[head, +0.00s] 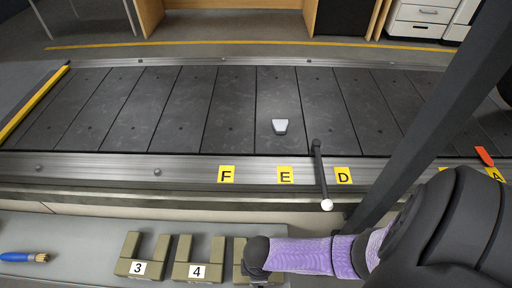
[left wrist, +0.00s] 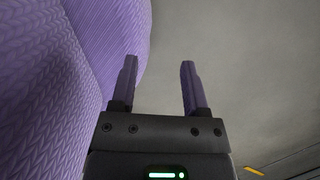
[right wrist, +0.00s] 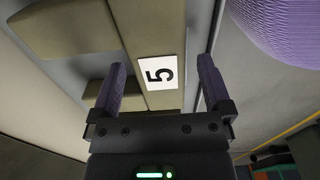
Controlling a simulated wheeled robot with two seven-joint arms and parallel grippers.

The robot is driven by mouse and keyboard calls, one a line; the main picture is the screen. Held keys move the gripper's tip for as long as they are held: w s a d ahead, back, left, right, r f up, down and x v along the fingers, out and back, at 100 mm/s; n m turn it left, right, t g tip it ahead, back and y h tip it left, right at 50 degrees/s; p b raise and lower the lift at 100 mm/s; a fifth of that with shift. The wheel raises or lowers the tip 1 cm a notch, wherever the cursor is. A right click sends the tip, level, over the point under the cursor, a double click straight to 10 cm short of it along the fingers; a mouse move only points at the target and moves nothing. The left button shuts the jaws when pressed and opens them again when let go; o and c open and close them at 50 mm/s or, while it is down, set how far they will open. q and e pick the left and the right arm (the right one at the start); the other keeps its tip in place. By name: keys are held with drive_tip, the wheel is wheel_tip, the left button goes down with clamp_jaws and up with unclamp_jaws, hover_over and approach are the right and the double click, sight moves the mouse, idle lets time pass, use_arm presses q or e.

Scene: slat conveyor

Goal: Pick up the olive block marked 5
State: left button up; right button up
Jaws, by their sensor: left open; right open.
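The olive block marked 5 (right wrist: 152,28) fills the upper middle of the right wrist view, its white label facing the camera. Olive parts extend from it to the left. My right gripper (right wrist: 162,64) is open and empty, its fingers showing on either side of the label; the remaining gap to the block cannot be judged. In the head view only a strip of this block (head: 239,262) shows; my right arm hides the rest and the gripper. My left gripper (left wrist: 159,62) is open and empty in the left wrist view, over grey floor, and outside the head view.
Olive blocks marked 3 (head: 128,267) and 4 (head: 183,271) stand left of it on a grey surface (head: 85,232). A blue brush (head: 18,257) lies farther left. Behind is the slat conveyor (head: 180,112), carrying a light grey piece (head: 280,127); a dark rod (head: 319,170) stands at its near edge.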

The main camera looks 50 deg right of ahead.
drive_tip(key=shift+f+b, duration=0.3)
drive_tip(key=shift+f, duration=0.25)
use_arm(q)
drive_tip(key=w, duration=0.1)
drive_tip(key=w+r, duration=0.1)
drive_tip(key=shift+w+r, duration=0.2)
drive_tip(key=shift+w, duration=0.15)
use_arm(e)
clamp_jaws()
